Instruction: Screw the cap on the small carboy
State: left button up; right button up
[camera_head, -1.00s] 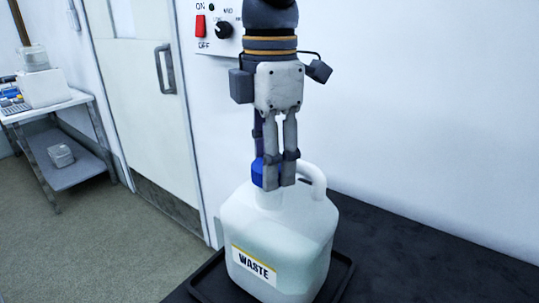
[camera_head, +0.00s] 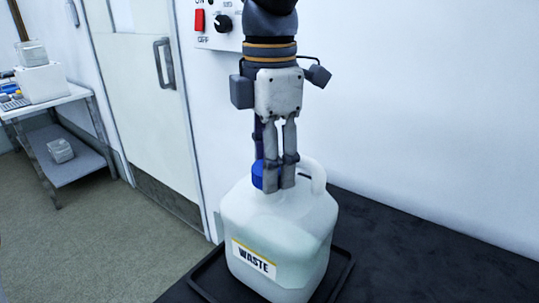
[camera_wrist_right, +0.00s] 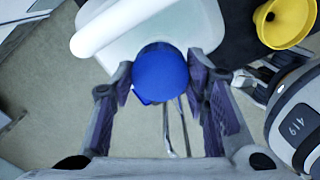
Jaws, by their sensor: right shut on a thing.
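The small carboy (camera_head: 278,222) is a translucent white jug with a "WASTE" label and a handle. It stands upright in the head view, and part of it shows at the top of the right wrist view (camera_wrist_right: 150,30). The blue cap (camera_head: 257,174) is at the carboy's mouth; whether it is seated on the threads is hidden. My right gripper (camera_head: 272,184) points straight down over the mouth, shut on the cap. In the right wrist view the cap (camera_wrist_right: 160,72) sits between the two fingers.
The carboy stands in a black tray (camera_head: 343,276) on a dark bench (camera_head: 430,250) against a white wall. A cart (camera_head: 75,165) stands at the far left.

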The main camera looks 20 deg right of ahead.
jog(key=shift+f, duration=0.4)
jog(key=shift+f, duration=0.1)
jog(key=shift+f, duration=0.35)
jog(key=o, duration=1)
jog(key=shift+f, duration=0.1)
